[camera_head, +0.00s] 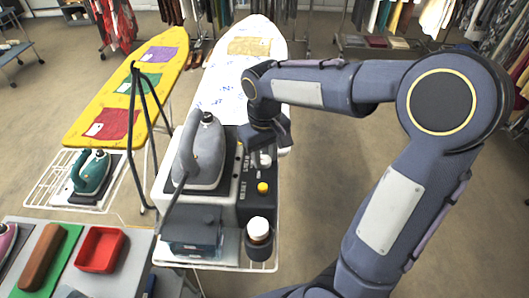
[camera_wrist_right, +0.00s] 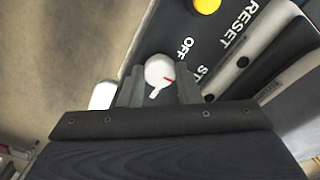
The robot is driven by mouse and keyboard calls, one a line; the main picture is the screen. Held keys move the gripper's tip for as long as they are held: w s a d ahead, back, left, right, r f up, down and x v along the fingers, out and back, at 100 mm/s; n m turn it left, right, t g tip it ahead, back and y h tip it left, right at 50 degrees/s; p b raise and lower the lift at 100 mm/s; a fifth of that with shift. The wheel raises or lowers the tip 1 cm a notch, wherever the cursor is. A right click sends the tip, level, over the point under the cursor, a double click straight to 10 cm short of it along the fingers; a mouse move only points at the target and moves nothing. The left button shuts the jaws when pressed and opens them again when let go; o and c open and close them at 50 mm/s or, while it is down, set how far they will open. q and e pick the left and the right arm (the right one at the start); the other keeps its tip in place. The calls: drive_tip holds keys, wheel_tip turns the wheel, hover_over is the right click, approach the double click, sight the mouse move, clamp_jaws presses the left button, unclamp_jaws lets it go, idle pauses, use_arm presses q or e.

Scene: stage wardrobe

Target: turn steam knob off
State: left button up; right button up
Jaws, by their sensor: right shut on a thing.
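The steam knob (camera_wrist_right: 158,70) is white with a red mark on its lower right side and a small white tab below it in the right wrist view. It sits on the dark control panel (camera_wrist_right: 165,30), beside the printed words OFF and a partly hidden ST. My right gripper (camera_wrist_right: 158,86) has one finger on each side of the knob and is shut on it. In the head view my right gripper (camera_head: 264,152) is over the panel of the steam station (camera_head: 222,205), and its fingers mostly hide the knob. My left gripper is out of view.
A yellow button (camera_head: 262,188) by the word RESET is near the knob. A grey iron (camera_head: 203,160) stands on the station; a capped bottle (camera_head: 259,229) stands at its front corner. A second white part (camera_wrist_right: 103,95) is left of the fingers. Floor at right is free.

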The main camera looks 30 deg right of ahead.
sight(265, 159)
drive_tip(key=n, duration=0.3)
drive_tip(key=shift+n, duration=0.4)
drive_tip(key=n+p, duration=0.1)
drive_tip(key=n, duration=0.2)
drive_tip(key=shift+n, duration=0.3)
drive_tip(key=n+p, duration=0.1)
drive_tip(key=n, duration=0.5)
drive_tip(key=shift+n, duration=0.3)
drive_tip(key=o, duration=1)
drive_tip(key=shift+c, duration=0.2)
wheel_tip(265, 159, up, 8)
drive_tip(key=shift+f, duration=0.1)
